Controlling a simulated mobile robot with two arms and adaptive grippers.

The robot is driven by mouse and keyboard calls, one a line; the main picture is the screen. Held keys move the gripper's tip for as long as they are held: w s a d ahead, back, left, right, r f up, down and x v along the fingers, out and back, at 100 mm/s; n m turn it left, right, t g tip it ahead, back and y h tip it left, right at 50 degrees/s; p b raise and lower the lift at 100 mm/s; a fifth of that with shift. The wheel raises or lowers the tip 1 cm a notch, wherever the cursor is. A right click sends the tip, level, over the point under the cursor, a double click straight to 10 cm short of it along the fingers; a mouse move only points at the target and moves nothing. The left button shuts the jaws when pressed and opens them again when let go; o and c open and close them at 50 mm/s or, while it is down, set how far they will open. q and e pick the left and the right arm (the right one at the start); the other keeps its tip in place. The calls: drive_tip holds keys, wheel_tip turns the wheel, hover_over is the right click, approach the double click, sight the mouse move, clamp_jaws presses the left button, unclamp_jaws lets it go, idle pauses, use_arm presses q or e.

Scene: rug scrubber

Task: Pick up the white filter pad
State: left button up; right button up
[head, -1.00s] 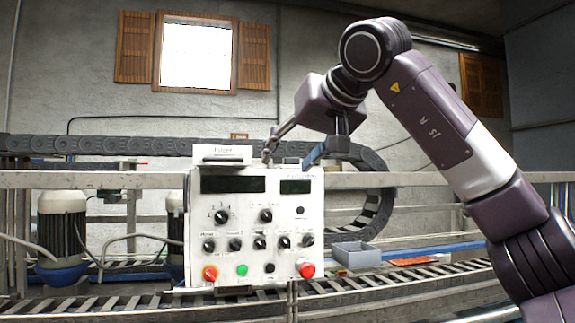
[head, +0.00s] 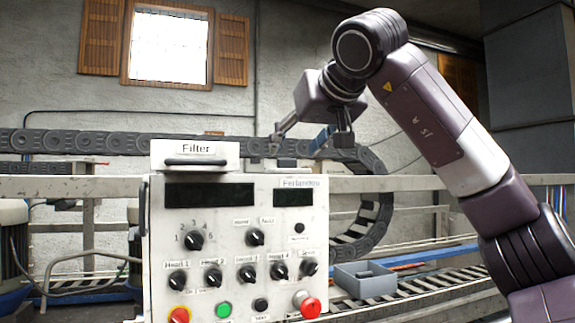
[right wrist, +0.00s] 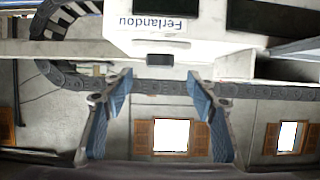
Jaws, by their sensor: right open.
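I cannot make out a white filter pad in either view. A white box labelled "Filter" (head: 196,149), with a dark handle on its front, sits on the top left of the white control panel (head: 215,228). The panel's top edge and "Ferlandou" label show upside down in the right wrist view (right wrist: 150,22). My right gripper (head: 297,143) is open and empty, above and behind the panel's top right. In the right wrist view, its blue-padded fingers (right wrist: 160,82) are spread wide, with a small dark block (right wrist: 160,60) on the panel's top edge beyond them. My left gripper is out of view.
A grey open tray (head: 364,280) stands right of the panel near the roller conveyor (head: 425,287). A dark cable chain (head: 100,142) and a pale rail (head: 60,187) run behind the panel. A shuttered window (head: 168,47) is in the back wall.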

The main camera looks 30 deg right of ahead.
sight(285, 166)
drive_tip(key=p+x, duration=0.1)
drive_tip(key=x, duration=0.3)
drive_tip(key=shift+d, duration=0.1)
drive_tip(key=shift+x, duration=1.05)
drive_tip(key=shift+s+r, duration=0.1)
drive_tip(key=shift+s, duration=0.2)
drive_tip(key=shift+c, duration=0.6)
drive_tip(key=c, duration=1.1)
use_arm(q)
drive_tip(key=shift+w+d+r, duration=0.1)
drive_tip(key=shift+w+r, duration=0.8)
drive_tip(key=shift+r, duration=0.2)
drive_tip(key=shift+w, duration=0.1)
